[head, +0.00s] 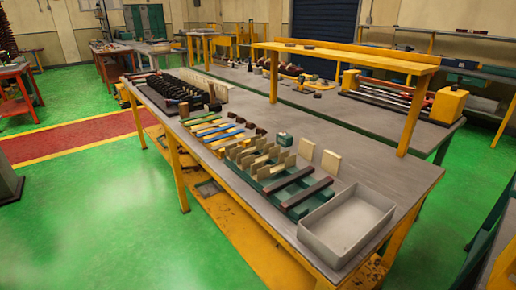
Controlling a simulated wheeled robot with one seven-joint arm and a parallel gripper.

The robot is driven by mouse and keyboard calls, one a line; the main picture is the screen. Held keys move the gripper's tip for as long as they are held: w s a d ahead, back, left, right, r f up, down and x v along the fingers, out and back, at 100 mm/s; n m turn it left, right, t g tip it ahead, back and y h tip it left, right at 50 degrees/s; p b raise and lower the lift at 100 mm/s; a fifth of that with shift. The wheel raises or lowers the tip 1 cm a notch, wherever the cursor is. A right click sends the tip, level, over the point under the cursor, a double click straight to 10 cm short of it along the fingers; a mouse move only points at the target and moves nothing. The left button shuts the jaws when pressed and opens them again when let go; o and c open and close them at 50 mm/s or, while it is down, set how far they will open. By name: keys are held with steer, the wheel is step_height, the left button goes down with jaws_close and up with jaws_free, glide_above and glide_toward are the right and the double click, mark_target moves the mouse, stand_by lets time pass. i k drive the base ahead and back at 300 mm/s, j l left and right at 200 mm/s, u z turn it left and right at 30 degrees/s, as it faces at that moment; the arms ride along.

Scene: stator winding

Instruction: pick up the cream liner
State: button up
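Several thin cream pieces stand in a row at a green rack (273,190) on the near workbench. Two more cream pieces, one upright piece (306,148) and another (331,162) to its right, stand behind the rack. I cannot tell from this view which of them is the cream liner. My gripper is not in view.
The near workbench (385,165) carries an open grey tray (320,243) at its front right corner. Two dark bars (287,180) lie across the rack. Rows of coloured tools and dark parts fill the left side. A raised yellow shelf (345,57) stands behind.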

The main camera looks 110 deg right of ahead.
mark_target(257, 143)
steer(key=l+z, duration=0.15)
steer(key=z, duration=0.3)
steer(key=i+l+z, duration=0.1)
steer(key=z, duration=0.3)
steer(key=i+l+z, duration=0.1)
steer(key=z, duration=0.35)
steer(key=i+l+z, duration=0.1)
steer(key=z, duration=0.35)
steer(key=i+l+z, duration=0.1)
steer(key=z, duration=0.3)
steer(key=i+z, duration=0.8)
steer(key=i+j+z, duration=0.2)
steer(key=z, duration=0.15)
steer(key=i+j, duration=0.25)
steer(key=i, duration=0.15)
steer(key=i+j, duration=0.3)
steer(key=i, duration=0.15)
steer(key=z, duration=0.05)
